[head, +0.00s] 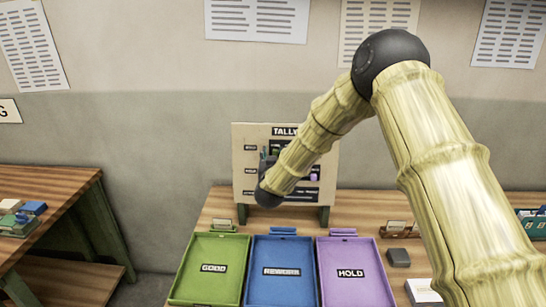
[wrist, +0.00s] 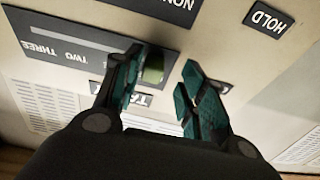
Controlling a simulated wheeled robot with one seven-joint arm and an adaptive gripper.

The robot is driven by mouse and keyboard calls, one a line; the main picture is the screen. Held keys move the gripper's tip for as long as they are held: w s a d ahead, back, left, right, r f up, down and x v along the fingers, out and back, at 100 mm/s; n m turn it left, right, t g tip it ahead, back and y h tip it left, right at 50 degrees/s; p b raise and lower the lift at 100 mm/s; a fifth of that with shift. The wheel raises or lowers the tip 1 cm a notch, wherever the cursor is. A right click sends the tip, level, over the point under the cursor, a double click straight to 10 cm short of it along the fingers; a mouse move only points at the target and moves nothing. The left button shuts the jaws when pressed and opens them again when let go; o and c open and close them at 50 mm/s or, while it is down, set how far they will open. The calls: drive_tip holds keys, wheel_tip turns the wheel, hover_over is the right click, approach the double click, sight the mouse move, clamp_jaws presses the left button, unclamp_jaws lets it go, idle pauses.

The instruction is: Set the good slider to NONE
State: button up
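The tally board (head: 242,190) stands upright at the back of the table, partly hidden by my arm. In the wrist view its face is inverted, with a dark scale plate (wrist: 50,50) reading THREE and TWO, and a plate cut off at the top edge that appears to read NONE (wrist: 178,5). A green slider knob (wrist: 153,72), likely the good one, sits at the plate's right end. My gripper (wrist: 162,60) is open, its teal fingers either side of the knob, the left finger closer. Contact cannot be told. In the head view my gripper (head: 268,156) is at the board, mostly hidden.
Green (head: 181,285), blue (head: 256,293) and purple (head: 335,292) trays lie before the board. A purple slider knob (head: 314,177) shows on the board. A dark block (head: 398,257) is at right.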

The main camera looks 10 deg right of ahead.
drive_tip(key=shift+d, duration=0.25)
drive_tip(key=shift+s, duration=0.2)
drive_tip(key=s+a, duration=0.2)
drive_tip(key=s, duration=0.9)
drive_tip(key=shift+s, duration=0.25)
drive_tip(key=shift+a, duration=0.1)
